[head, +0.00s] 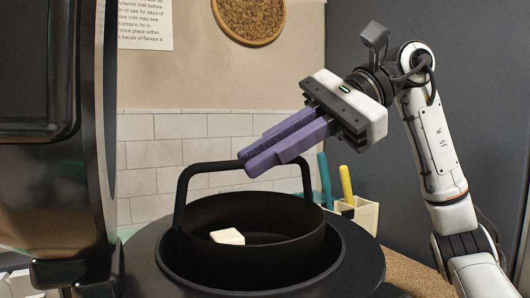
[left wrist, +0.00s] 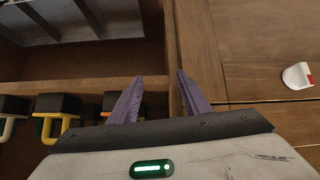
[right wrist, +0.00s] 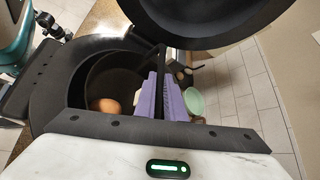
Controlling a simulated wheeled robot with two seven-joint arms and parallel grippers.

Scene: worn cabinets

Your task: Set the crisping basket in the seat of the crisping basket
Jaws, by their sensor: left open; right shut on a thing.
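The crisping basket (head: 255,215) is a black round pan with a tall arched handle. My right gripper (head: 263,160) is shut on the top of that handle, its purple fingers coming in from the upper right. The seat (head: 358,262) is a wide black ring around the basket. The basket's lower part is inside the ring and its rim stands above it; its underside is hidden. A small white piece (head: 228,236) lies in the basket. In the right wrist view, a brown egg-like thing (right wrist: 108,105) shows inside the basket (right wrist: 112,72). My left gripper (left wrist: 157,95) is open and empty.
A large dark appliance part (head: 45,110) fills the left. A black rounded body (right wrist: 205,15) overhangs the right wrist view. A holder (head: 364,214) with teal and yellow handles stands behind the seat. The left wrist view shows wooden cabinetry (left wrist: 265,45) and several handled things.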

